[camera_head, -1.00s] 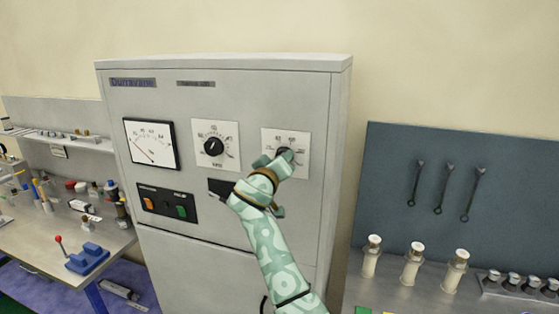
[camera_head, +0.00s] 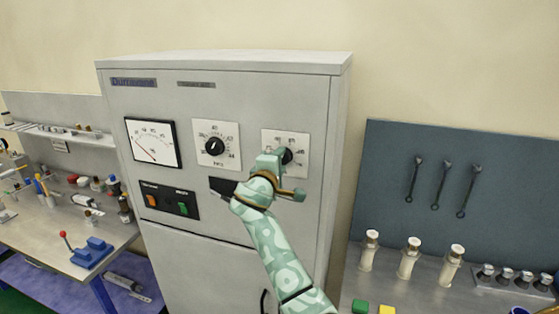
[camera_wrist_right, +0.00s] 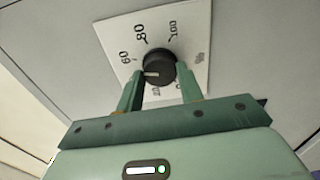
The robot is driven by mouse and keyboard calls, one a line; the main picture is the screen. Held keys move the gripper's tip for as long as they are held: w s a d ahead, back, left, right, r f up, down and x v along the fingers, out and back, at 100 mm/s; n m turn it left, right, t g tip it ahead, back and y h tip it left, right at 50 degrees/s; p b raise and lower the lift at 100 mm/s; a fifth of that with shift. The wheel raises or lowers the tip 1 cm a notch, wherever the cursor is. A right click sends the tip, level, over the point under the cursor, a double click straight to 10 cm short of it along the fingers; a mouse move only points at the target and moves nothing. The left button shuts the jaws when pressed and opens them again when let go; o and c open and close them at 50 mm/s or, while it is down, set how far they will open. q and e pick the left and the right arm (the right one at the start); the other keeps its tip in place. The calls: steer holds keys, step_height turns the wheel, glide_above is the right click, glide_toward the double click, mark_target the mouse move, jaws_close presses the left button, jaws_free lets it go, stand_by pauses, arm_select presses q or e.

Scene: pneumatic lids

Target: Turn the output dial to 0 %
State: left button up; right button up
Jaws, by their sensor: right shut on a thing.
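The output dial (camera_head: 286,156) is the black knob on the right white scale plate (camera_head: 302,143) of the grey cabinet. In the right wrist view its round knob (camera_wrist_right: 159,69) has a white pointer line aimed left, just below the 60 mark. The 80 and 100 marks show above it, and the 40 area is hidden behind a finger. My right gripper (camera_head: 279,157) is at the dial. In the right wrist view my gripper (camera_wrist_right: 160,80) is shut on the knob, one green finger on each side. My left gripper is not in view.
A second dial (camera_head: 215,146), a needle gauge (camera_head: 152,142) and a switch panel (camera_head: 169,200) are on the cabinet front. A bench (camera_head: 45,225) with small parts is at left. At right, wrenches hang on a dark board (camera_head: 510,190) above several white-bodied cylinders.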

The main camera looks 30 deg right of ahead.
steer(key=n, duration=2.6)
steer(key=shift+r, duration=0.15)
steer(key=shift+n, duration=0.3)
steer(key=o, duration=1)
steer(key=shift+w, duration=0.1)
